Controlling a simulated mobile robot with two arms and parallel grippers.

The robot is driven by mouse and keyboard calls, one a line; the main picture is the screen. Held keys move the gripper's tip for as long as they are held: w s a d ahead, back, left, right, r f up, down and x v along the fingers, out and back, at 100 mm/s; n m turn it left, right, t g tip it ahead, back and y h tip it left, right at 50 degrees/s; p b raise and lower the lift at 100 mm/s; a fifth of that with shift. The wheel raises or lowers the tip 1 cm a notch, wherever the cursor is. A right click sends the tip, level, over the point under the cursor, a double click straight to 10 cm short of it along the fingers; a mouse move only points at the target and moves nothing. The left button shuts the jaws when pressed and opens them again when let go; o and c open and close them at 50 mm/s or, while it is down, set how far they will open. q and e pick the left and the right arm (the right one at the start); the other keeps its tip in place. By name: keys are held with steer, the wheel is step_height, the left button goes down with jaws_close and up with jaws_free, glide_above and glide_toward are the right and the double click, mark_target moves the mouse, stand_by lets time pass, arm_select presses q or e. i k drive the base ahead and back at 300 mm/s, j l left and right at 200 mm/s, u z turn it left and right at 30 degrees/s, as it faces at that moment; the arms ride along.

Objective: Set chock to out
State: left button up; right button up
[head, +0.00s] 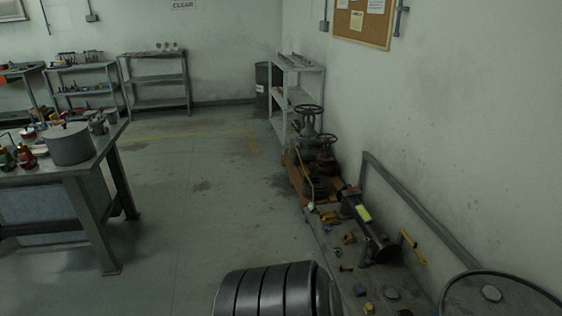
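I cannot pick out a chock with certainty. Gate valves with dark handwheels (309,110) stand at the bench's far end on a brown base. Neither of my grippers is in view.
A dark ribbed cylinder (265,290) shows at the bottom centre; I cannot tell what it rests on. A drum top (492,294) is at lower right. A workbench with a pot (70,144) stands left, shelves (155,82) behind. The middle floor is clear.

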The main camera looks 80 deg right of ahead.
mark_target(350, 238)
steer(key=z, duration=3.3)
steer(key=i+j+u, duration=0.3)
steer(key=i, duration=0.35)
steer(key=i+j+u, duration=0.25)
steer(key=i, duration=0.45)
steer(key=i+j+u, duration=0.1)
steer(key=i+u, duration=0.2)
steer(key=i, duration=1.3)
steer(key=i+z, duration=0.1)
steer(key=i, duration=0.75)
steer(key=i+z, duration=0.3)
steer(key=z, duration=0.15)
steer(key=i+j+z, duration=0.1)
steer(key=i+z, duration=0.15)
steer(key=z, duration=0.2)
steer(key=i+j+z, duration=0.25)
steer(key=z, duration=0.2)
